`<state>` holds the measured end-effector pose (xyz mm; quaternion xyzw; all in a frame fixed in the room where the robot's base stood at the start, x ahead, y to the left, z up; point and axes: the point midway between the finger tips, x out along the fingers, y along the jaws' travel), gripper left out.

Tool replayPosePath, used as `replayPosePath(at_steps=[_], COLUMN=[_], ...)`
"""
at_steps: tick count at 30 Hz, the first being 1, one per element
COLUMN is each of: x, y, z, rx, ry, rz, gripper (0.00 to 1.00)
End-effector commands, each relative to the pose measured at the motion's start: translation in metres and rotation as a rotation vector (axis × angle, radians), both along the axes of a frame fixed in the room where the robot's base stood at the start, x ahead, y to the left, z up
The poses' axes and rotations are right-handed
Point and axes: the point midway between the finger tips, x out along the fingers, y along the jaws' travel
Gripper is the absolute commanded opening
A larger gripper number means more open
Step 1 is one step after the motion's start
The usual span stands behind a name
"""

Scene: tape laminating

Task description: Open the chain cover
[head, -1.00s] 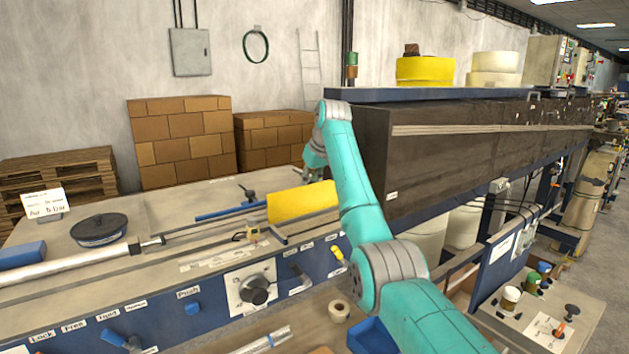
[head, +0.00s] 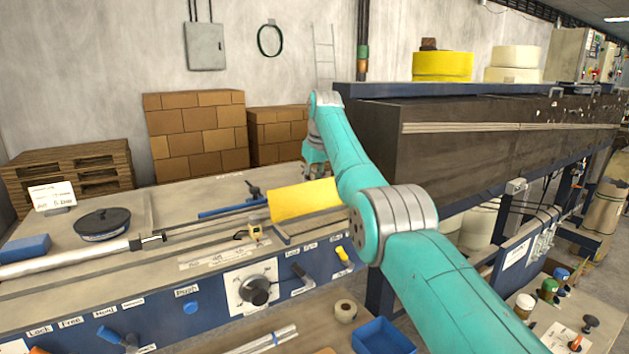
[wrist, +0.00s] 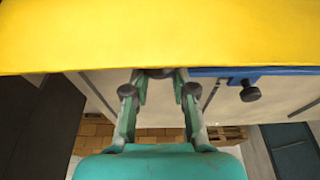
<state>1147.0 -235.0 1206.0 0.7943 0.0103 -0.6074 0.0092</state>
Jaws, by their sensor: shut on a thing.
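The chain cover, a flat yellow plate (head: 303,201), stands tilted on the machine bed in the head view. In the wrist view the yellow cover (wrist: 160,35) fills the top of the picture. My gripper (wrist: 159,82) is at the cover's edge, with one finger on each side of a small dark knob (wrist: 158,73). It is shut on this knob, which seems to belong to the cover. In the head view my gripper (head: 314,172) is just behind the cover's top edge, and its fingertips are largely hidden.
A dark machine housing (head: 400,140) stands close to the right of my arm. A blue bar with a black knob (head: 253,190) lies left of the cover. A front panel with a dial (head: 256,290) and a blue bin (head: 383,336) are nearer. Stacked boxes (head: 195,135) stand by the wall.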

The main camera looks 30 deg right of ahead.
Motion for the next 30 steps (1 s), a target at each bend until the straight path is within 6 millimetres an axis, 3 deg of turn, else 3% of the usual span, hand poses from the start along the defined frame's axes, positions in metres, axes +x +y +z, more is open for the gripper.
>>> replayPosePath(at_steps=[1, 12, 13, 16, 26, 30], x=[-0.003, -0.003, -0.003, -0.003, -0.002, -0.004], y=[0.001, 0.001, 0.001, 0.001, 0.001, 0.000], z=[-0.011, -0.011, -0.011, -0.010, -0.004, 0.009], rx=[0.007, 0.006, 0.006, 0.006, 0.003, 0.002], ry=[0.026, 0.027, 0.027, 0.024, 0.014, 0.011], rz=[0.000, -0.001, -0.001, 0.000, 0.000, 0.000], gripper=[0.00, 0.00, 0.31, 0.55, 0.55, 0.55])
